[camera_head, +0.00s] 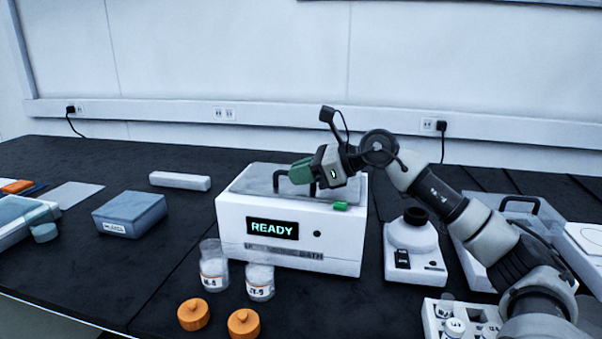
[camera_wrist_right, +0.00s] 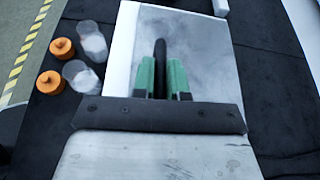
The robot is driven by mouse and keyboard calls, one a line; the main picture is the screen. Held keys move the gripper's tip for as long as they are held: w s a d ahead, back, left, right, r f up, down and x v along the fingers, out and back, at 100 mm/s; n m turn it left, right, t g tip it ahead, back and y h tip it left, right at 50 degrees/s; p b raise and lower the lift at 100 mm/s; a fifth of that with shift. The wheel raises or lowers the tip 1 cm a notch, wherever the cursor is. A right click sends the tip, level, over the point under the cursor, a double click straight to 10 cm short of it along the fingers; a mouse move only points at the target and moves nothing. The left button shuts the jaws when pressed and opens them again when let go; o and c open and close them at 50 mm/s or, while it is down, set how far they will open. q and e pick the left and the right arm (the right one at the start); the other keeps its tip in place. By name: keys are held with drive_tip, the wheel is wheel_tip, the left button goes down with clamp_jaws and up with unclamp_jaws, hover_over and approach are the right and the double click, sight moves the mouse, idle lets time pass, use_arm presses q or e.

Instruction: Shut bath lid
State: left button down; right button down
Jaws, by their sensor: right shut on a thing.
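The white bath (camera_head: 290,238) stands on the black bench in the middle of the head view, its front display reading READY. Its translucent grey lid (camera_head: 243,183) lies over the top and looks flat in place. The lid also shows in the right wrist view (camera_wrist_right: 205,52). A black arched handle (camera_head: 279,178) rises from the lid. My right gripper (camera_head: 300,173), with green fingers, is shut on the handle. In the right wrist view the dark handle (camera_wrist_right: 160,55) stands between the green fingers. My left gripper is not in view.
Two glass jars (camera_head: 214,272) (camera_head: 260,280) and two orange caps (camera_head: 194,314) (camera_head: 243,323) stand in front of the bath. A white stirrer-like device (camera_head: 415,250) is close on its right. A grey box (camera_head: 130,214) lies left, with clear bench between.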

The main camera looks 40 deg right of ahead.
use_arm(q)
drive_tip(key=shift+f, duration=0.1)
use_arm(e)
drive_tip(key=shift+a+f, duration=0.1)
drive_tip(key=shift+f, duration=0.2)
drive_tip(key=c, duration=1.2)
unclamp_jaws()
drive_tip(key=shift+o, duration=0.2)
drive_tip(key=shift+r, duration=0.1)
